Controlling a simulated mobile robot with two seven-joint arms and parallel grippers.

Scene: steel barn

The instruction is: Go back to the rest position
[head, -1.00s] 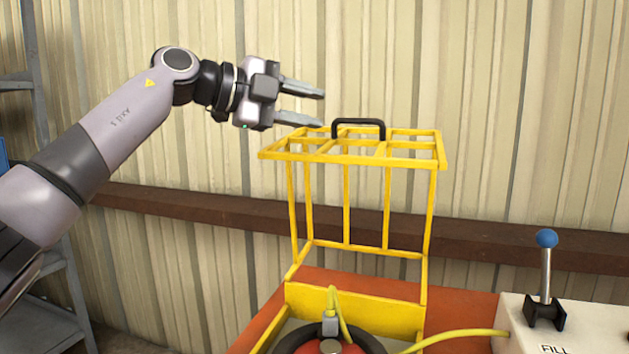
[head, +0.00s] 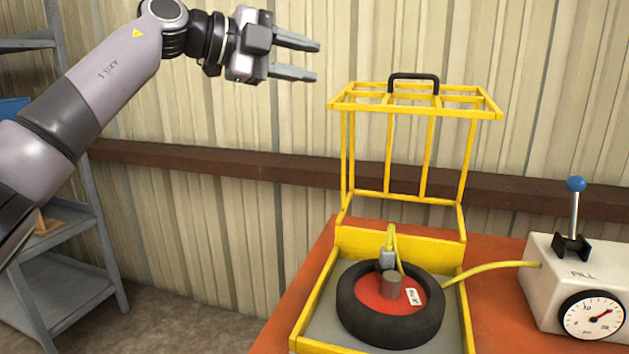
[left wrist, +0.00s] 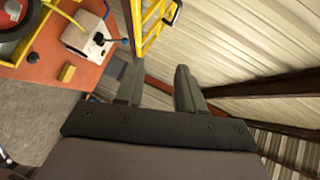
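My left gripper (head: 318,62) is open and empty, held in the air to the upper left of the yellow cage (head: 416,100) in the head view. Its two fingers point right and are apart from the cage. In the left wrist view the spread fingers of my left gripper (left wrist: 158,80) have nothing between them, with the cage (left wrist: 152,20) beyond. The cage lid stands raised, with a black handle (head: 413,78) on top. My right gripper is in neither view.
A black tyre with a red hub (head: 372,318) lies in the cage base on the red table (head: 495,232). A yellow hose (head: 490,268) runs to a white box (head: 545,262) with a blue-knobbed lever and a gauge. A grey shelf (head: 70,280) stands at left, before the corrugated wall.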

